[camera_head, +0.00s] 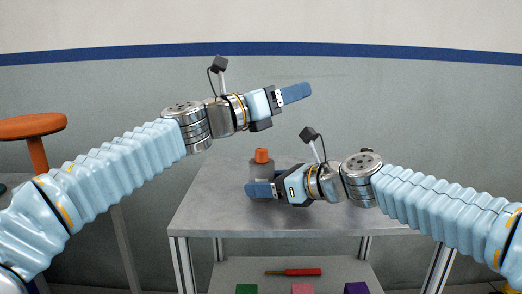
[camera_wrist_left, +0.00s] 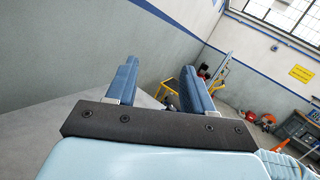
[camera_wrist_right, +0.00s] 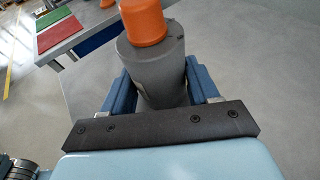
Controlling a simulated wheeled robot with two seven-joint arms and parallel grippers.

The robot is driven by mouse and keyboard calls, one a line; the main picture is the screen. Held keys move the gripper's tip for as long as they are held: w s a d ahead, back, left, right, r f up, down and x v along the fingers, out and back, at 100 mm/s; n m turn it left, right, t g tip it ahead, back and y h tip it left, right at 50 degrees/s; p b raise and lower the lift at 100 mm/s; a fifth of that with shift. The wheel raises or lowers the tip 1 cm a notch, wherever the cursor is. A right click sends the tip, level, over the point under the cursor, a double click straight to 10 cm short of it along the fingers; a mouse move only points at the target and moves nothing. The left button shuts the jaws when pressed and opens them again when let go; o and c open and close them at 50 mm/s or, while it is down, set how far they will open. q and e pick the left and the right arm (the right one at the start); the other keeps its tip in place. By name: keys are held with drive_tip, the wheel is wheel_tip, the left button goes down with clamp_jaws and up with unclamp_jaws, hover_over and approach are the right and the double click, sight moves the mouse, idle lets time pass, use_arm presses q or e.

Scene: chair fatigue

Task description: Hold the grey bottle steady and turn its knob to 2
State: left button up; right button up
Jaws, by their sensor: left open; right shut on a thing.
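The grey bottle (camera_head: 262,172) stands upright on the grey table, with its orange knob (camera_head: 261,155) on top. My right gripper (camera_head: 262,189) is shut on the bottle's body from the right side. In the right wrist view the bottle (camera_wrist_right: 158,72) sits between the two blue fingers, with the orange knob (camera_wrist_right: 143,22) above them, cut by the frame's top edge. The knob's markings cannot be read. My left gripper (camera_head: 296,93) is open and empty, in the air above and a little right of the bottle. In the left wrist view its fingers (camera_wrist_left: 160,85) are spread apart with nothing between them.
The grey table (camera_head: 340,215) is otherwise bare in the head view. A lower shelf holds a red tool (camera_head: 293,272) and green (camera_head: 247,289), pink (camera_head: 303,289) and purple (camera_head: 357,288) blocks. An orange stool (camera_head: 32,127) stands at the left.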

use_arm(q)
drive_tip(key=s+a+f+n+t+y, duration=0.1)
drive_tip(key=s+f+n+t+y, duration=0.2)
drive_tip(key=s+y, duration=0.1)
drive_tip(key=n+t+y, duration=0.3)
drive_tip(key=y, duration=0.5)
approach(260, 149)
drive_tip(key=x, duration=1)
drive_tip(key=shift+d, duration=0.15)
drive_tip(key=c, duration=0.9)
drive_tip(key=shift+w+m+g+h, duration=0.1)
drive_tip(key=shift+m+g+h, duration=0.2)
drive_tip(key=shift+m+h, duration=0.95)
drive_tip(key=shift+m+g+h, duration=0.4)
drive_tip(key=shift+m+h, duration=0.05)
drive_tip(key=shift+h, duration=0.3)
